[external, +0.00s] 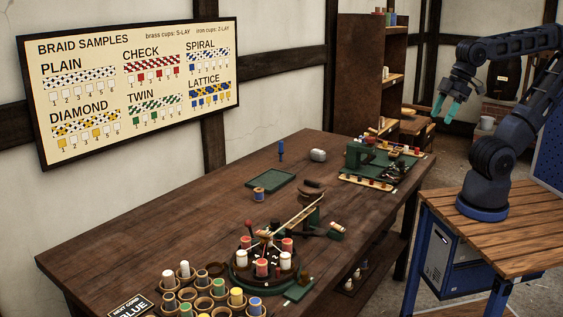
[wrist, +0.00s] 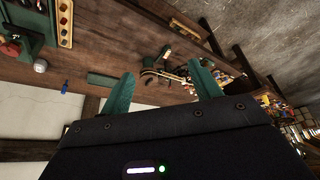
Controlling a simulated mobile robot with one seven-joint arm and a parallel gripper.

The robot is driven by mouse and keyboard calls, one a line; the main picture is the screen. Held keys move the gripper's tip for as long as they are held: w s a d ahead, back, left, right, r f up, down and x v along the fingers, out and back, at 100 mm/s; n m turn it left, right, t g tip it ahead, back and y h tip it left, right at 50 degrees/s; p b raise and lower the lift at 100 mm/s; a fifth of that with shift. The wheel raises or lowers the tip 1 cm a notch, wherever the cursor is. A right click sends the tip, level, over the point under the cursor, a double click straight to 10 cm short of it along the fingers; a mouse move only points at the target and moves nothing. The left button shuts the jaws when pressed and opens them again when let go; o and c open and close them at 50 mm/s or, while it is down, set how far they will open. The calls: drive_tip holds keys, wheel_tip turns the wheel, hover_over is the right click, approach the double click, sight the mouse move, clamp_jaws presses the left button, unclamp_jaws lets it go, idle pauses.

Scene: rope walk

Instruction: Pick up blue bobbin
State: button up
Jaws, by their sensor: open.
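A small bobbin with blue winding and wooden ends (external: 258,194) stands alone on the dark wooden table, just below the green tray. Another blue-topped bobbin (external: 255,303) sits in a cup in the cluster at the table's near end. A slim blue upright object (external: 281,150) stands beyond the tray; it also shows in the wrist view (wrist: 65,87), too small to identify. My gripper (external: 445,110) is raised at the right, beyond the table's right edge and far from these objects. Its teal fingers are apart and empty, also in the wrist view (wrist: 161,72).
A round braiding stand (external: 262,274) with red and white bobbins and an arm fills the near middle. A green machine (external: 368,158) stands at the far right of the table. A green tray (external: 270,179) lies flat. A white round object (external: 318,155) is nearby. The left tabletop is clear.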

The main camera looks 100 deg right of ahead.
drive_tip(key=shift+w, duration=0.15)
drive_tip(key=m+g+h, duration=0.3)
drive_tip(key=m+h, duration=0.1)
drive_tip(key=m, duration=1.1)
hover_over(259, 192)
drive_tip(key=s+a, duration=0.1)
drive_tip(key=a, duration=0.2)
wheel_tip(259, 192, down, 29)
drive_tip(key=shift+g, duration=0.3)
drive_tip(key=x, duration=0.5)
drive_tip(key=shift+d+f, duration=0.2)
drive_tip(key=shift+d, duration=0.15)
drive_tip(key=shift+d+x, duration=0.15)
drive_tip(key=shift+x, duration=1.2)
drive_tip(key=shift+d+x, duration=0.2)
drive_tip(key=shift+x, duration=1.15)
drive_tip(key=shift+s+a+r, duration=0.1)
drive_tip(key=shift+r, duration=0.05)
drive_tip(key=c, duration=1.1)
